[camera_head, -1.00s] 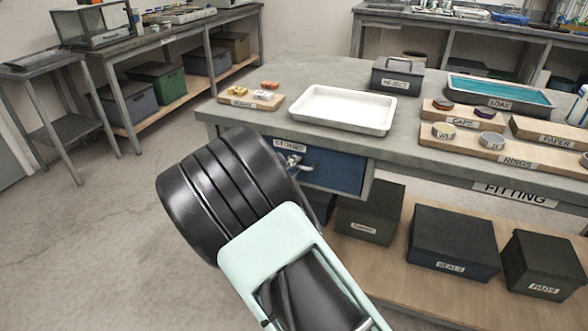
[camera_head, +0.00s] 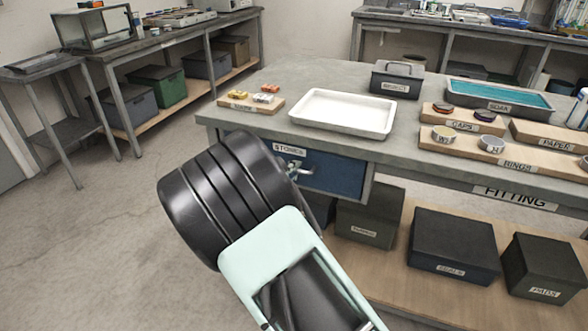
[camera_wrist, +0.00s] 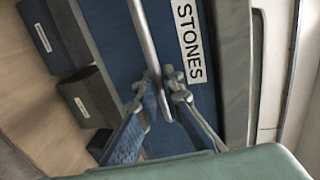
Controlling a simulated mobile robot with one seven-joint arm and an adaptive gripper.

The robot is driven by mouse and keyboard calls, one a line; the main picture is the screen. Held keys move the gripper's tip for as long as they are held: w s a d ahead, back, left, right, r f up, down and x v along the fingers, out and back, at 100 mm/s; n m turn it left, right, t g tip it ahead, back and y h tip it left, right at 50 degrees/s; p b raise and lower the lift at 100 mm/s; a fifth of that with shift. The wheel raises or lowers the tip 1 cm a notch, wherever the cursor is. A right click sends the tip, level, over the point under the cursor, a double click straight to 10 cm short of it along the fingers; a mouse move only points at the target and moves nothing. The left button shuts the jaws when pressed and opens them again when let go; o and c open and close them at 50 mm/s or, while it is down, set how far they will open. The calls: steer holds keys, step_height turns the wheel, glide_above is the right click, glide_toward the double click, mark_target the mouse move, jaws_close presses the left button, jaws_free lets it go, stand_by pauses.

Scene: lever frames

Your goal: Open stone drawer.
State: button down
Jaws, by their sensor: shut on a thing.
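The stone drawer (camera_head: 335,178) has a blue front with a STONES label (camera_head: 289,150) and sits under the left end of the fitting table. In the wrist view its blue front (camera_wrist: 110,40) fills the middle, with the label (camera_wrist: 188,40) beside the metal bar handle (camera_wrist: 143,38). My gripper (camera_wrist: 163,88) is shut on the handle, one finger on each side of the bar. In the head view my gripper (camera_head: 297,169) is at the drawer front, mostly hidden by my dark wrist. Any gap between drawer and table is hard to see.
The tabletop (camera_head: 270,85) holds a white tray (camera_head: 345,112), a grey box (camera_head: 397,80), a teal-filled tray (camera_head: 500,95) and boards with small parts. Dark lidded boxes (camera_head: 452,240) stand on the shelf below. The floor left of my arm is clear.

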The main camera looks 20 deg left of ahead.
steer(key=f+p+v, duration=0.2)
steer(key=p+v, duration=0.4)
steer(key=v, duration=0.6)
steer(key=s+f+p+v, duration=0.1)
steer(key=f+p+v, duration=0.2)
steer(key=v, duration=0.9)
steer(key=s+p, duration=0.1)
steer(key=p, duration=0.2)
steer(key=shift+a, duration=0.2)
steer(key=c, duration=2.3)
jaws_free()
steer(key=shift+c, duration=0.2)
steer(key=v, duration=1.2)
steer(key=shift+w+a, duration=0.1)
